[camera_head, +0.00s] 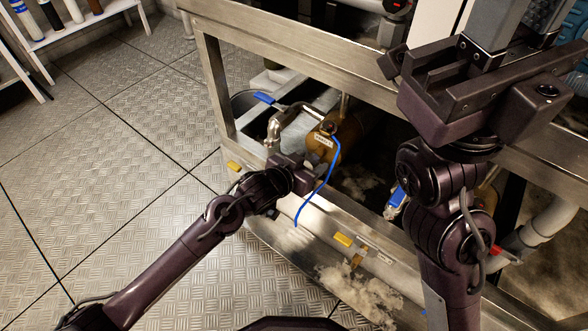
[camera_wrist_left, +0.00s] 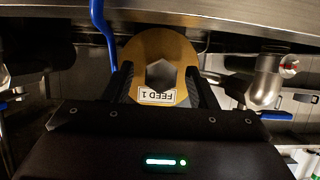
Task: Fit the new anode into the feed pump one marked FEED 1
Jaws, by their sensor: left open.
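The feed pump is a bronze round body (camera_head: 347,137) behind the steel frame. Its white tag (camera_head: 323,140) faces me. In the left wrist view the pump's round bronze face (camera_wrist_left: 140,55) carries a label FEED 1 (camera_wrist_left: 157,96), upside down. A dark grey hexagon (camera_wrist_left: 161,75) sits mid-face; I cannot tell whether it is a plug or an opening. My left gripper (camera_wrist_left: 158,88) is open, its fingers either side of the hexagon; it also shows in the head view (camera_head: 302,163). My right gripper (camera_head: 490,95) is at upper right, its jaw state unclear. I cannot make out a separate new anode.
A blue-handled valve (camera_head: 264,98) and a metal pipe are close by. The steel frame's upper rail (camera_head: 300,62) crosses above the pump. The floor (camera_head: 110,180) at left is clear.

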